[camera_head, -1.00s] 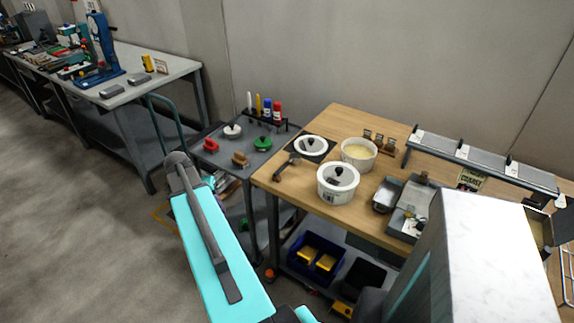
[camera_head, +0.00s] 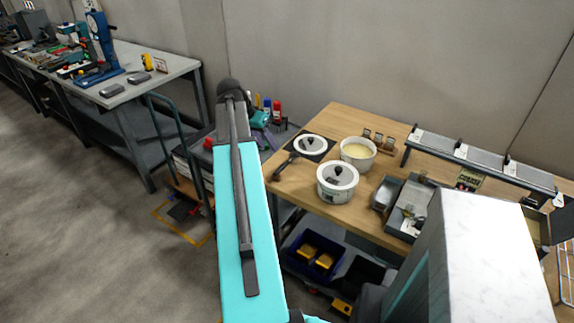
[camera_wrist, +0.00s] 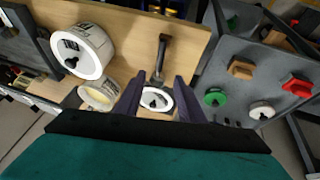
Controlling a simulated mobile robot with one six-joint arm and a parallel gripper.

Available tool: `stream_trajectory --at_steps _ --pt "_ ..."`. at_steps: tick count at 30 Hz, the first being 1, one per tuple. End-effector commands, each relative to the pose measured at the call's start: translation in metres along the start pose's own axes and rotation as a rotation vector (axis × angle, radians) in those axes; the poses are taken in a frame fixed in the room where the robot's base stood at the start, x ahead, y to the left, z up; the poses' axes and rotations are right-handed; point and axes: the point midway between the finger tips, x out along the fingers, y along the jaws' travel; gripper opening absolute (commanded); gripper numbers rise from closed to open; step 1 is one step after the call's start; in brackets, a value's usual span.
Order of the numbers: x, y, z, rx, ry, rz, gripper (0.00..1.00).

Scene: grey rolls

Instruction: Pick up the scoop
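The scoop (camera_head: 287,165), a dark tool with a long handle, lies on the wooden table near its left edge, beside a white round lid (camera_head: 310,144). In the wrist view the scoop (camera_wrist: 162,58) shows upright in the picture, just beyond the gap between my fingertips, with the lid (camera_wrist: 156,99) seen between the fingers. My gripper (camera_wrist: 160,78) is open and empty, with two dark purple fingers apart. In the head view my gripper (camera_head: 268,138) is partly hidden behind my arm, left of the scoop and apart from it.
A white lidded pot (camera_head: 337,183) and a pot of yellow contents (camera_head: 358,153) stand right of the scoop. A grey tray (camera_head: 408,208) lies farther right. A grey cart with a green lid (camera_wrist: 215,97) and red block (camera_wrist: 297,85) adjoins the table's edge.

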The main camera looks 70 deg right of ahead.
Motion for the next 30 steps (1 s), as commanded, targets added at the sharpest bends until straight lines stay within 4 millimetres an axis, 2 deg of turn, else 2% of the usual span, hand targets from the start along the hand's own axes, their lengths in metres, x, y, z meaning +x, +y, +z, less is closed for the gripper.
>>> stream_trajectory --at_steps 6,11,30 --pt "0.002 -0.001 0.001 -0.002 0.0 0.0 0.36" --pt "0.011 -0.001 0.001 -0.003 -0.002 0.0 0.36" --pt "0.074 -0.001 0.001 -0.003 -0.001 -0.001 0.36"
